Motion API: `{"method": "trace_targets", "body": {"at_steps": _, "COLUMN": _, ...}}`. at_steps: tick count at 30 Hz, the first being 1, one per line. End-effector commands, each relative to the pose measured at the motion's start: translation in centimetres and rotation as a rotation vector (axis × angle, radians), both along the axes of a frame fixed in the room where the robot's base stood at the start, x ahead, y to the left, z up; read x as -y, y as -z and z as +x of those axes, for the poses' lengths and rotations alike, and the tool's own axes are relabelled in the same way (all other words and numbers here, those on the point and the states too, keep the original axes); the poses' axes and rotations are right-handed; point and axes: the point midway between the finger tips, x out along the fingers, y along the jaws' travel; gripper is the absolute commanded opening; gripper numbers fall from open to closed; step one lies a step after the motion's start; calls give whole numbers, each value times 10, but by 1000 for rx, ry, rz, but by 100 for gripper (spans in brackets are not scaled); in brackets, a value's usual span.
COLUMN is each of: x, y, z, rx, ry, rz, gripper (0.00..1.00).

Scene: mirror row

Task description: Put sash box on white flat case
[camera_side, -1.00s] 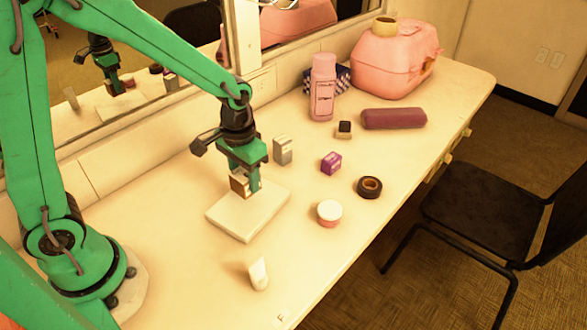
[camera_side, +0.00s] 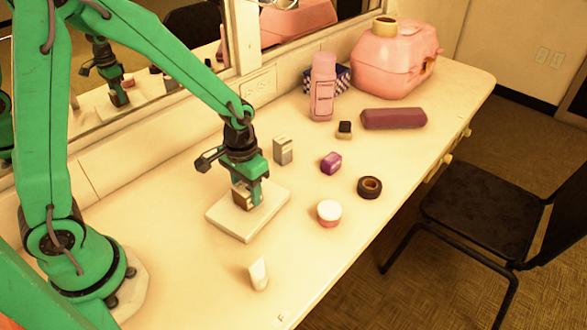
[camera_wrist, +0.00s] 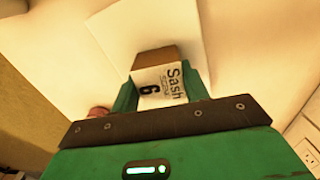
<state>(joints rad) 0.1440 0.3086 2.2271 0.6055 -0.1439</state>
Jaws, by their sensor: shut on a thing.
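The sash box (camera_wrist: 158,82) is a small brown and white box with "Sash" and "6" printed on it. My gripper (camera_side: 250,201) is shut on it, with one finger on each side in the wrist view. The box also shows in the side view (camera_side: 240,197), partly hidden by the fingers. The white flat case (camera_side: 238,224) lies on the counter directly beneath the gripper, and its pale surface shows in the wrist view (camera_wrist: 122,42). The box is low over the case; I cannot tell whether it touches.
A mirror runs along the back. The front counter edge is at the right.

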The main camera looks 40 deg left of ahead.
Motion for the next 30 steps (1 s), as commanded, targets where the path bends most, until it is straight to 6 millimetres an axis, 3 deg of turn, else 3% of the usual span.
{"method": "trace_targets", "body": {"at_steps": 2, "x": 0, "y": 2, "z": 0, "rx": -1, "ry": 0, "rz": 0, "gripper": 21}}
{"method": "trace_targets", "body": {"at_steps": 3, "x": 0, "y": 2, "z": 0, "rx": 0, "ry": 0, "rz": 0, "gripper": 51}}
{"method": "trace_targets", "body": {"at_steps": 6, "x": 0, "y": 2, "z": 0, "rx": 0, "ry": 0, "rz": 0, "gripper": 67}}
{"method": "trace_targets", "body": {"at_steps": 20, "x": 0, "y": -3, "z": 0, "rx": 1, "ry": 0, "rz": 0, "gripper": 67}}
{"method": "trace_targets", "body": {"at_steps": 30, "x": 0, "y": -37, "z": 1, "rx": 5, "ry": 0, "rz": -1, "gripper": 67}}
